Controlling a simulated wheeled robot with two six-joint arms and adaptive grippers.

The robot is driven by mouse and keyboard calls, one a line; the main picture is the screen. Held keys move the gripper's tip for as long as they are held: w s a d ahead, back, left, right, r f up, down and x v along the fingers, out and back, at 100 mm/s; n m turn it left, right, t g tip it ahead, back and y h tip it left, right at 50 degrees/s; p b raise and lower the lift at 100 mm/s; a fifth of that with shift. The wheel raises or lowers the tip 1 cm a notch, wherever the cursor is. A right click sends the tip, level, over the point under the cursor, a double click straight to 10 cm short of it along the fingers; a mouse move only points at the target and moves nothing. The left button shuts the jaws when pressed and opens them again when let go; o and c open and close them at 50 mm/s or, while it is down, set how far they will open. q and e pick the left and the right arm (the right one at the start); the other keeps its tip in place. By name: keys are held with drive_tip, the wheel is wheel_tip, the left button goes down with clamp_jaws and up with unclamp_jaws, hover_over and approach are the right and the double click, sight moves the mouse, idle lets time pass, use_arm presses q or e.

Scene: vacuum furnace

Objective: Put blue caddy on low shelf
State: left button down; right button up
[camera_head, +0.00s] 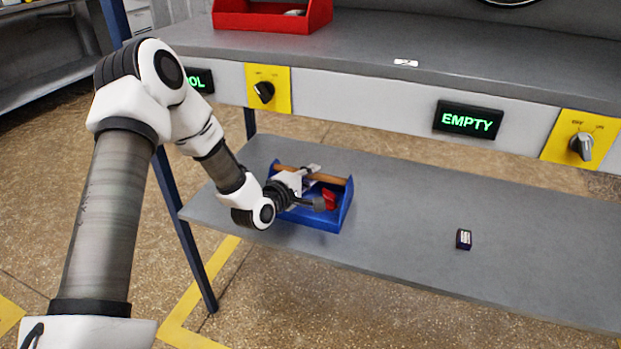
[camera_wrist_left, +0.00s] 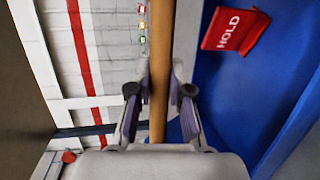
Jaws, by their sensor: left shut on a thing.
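The blue caddy (camera_head: 328,220) is an open box with a wooden bar handle (camera_head: 333,178) across its top. It is at the left end of the grey low shelf (camera_head: 400,220), at shelf level; I cannot tell whether its base fully rests there. My left gripper (camera_head: 305,180) is shut on the handle. In the left wrist view the handle (camera_wrist_left: 160,70) runs between the two fingers (camera_wrist_left: 159,90), and the blue caddy wall (camera_wrist_left: 240,105) is on the right. A red HOLD tag (camera_wrist_left: 235,30) lies in the caddy. My right gripper is not in view.
A small dark box (camera_head: 464,239) stands on the low shelf to the right. The shelf between it and the caddy is clear. Above is a grey worktop (camera_head: 370,42) with a red bin (camera_head: 272,16). Its front panel carries an EMPTY display (camera_head: 468,120) and knobs. A blue post (camera_head: 185,230) stands at the left.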

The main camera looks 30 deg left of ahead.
use_arm(q)
drive_tip(key=shift+r, duration=0.1)
drive_tip(key=c, duration=1.5)
unclamp_jaws()
drive_tip(key=shift+f, duration=0.2)
drive_tip(key=o, duration=0.4)
drive_tip(key=shift+r, duration=0.1)
drive_tip(key=shift+r, duration=0.2)
drive_tip(key=s+p, duration=0.1)
drive_tip(key=s, duration=0.3)
drive_tip(key=s+r+p, duration=0.1)
drive_tip(key=s, duration=0.3)
drive_tip(key=s+r+p, duration=0.1)
drive_tip(key=s+p, duration=0.1)
drive_tip(key=s, duration=0.2)
